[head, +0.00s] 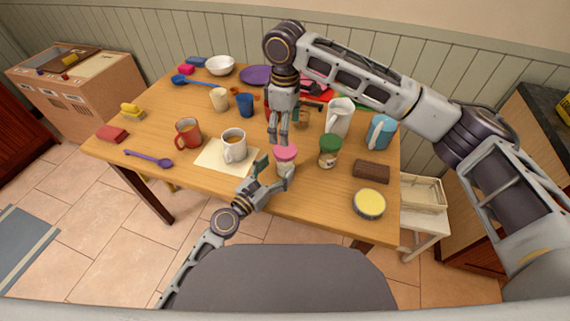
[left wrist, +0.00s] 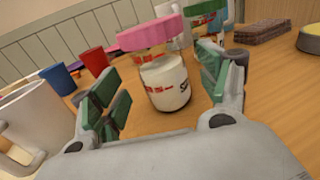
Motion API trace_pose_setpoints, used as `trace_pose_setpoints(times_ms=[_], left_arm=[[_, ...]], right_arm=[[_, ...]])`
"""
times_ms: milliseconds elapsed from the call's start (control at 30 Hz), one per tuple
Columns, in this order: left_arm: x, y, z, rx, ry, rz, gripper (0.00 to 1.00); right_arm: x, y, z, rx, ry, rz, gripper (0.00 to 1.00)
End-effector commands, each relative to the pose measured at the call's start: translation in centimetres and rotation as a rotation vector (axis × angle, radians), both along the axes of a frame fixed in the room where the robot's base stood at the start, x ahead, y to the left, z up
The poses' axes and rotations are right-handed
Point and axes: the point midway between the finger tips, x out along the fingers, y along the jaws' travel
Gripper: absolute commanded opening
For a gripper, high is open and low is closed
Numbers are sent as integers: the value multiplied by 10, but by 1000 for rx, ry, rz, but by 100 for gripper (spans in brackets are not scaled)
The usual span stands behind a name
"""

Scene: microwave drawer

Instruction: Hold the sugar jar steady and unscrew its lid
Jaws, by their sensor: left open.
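The sugar jar (head: 287,169) is a white jar with red marks and dark lettering on its label. It stands on the wooden table near the front edge. Its pink lid (head: 286,153) sits on top, and the lid also shows in the left wrist view (left wrist: 150,33). My left gripper (head: 276,174) is open at the jar's near side. In the left wrist view the jar (left wrist: 168,88) stands between the green-padded fingers, with gaps on both sides. My right gripper (head: 278,136) points down behind and above the lid, apart from it; its finger opening is unclear.
A green-lidded jar (head: 329,151) stands just right of the sugar jar. A white mug (head: 234,146) on a pale mat (head: 211,158) stands to the left. A brown block (head: 371,171) and a yellow-topped tin (head: 369,204) lie to the right. Cups and pitchers stand behind.

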Motion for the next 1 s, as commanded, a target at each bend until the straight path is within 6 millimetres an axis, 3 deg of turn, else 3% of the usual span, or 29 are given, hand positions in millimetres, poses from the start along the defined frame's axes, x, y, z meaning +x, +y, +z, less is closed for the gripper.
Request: trace_pose_setpoints(times_ms=[400, 867, 1000], left_arm=[[28, -20, 0, -1, 1, 0, 76], [33, -24, 0, 1, 1, 0, 76], [33, -24, 0, 1, 1, 0, 62]], right_arm=[[0, 0, 0, 0, 0, 0, 81], [0, 0, 0, 0, 0, 0, 81], [0, 0, 0, 0, 0, 0, 81]])
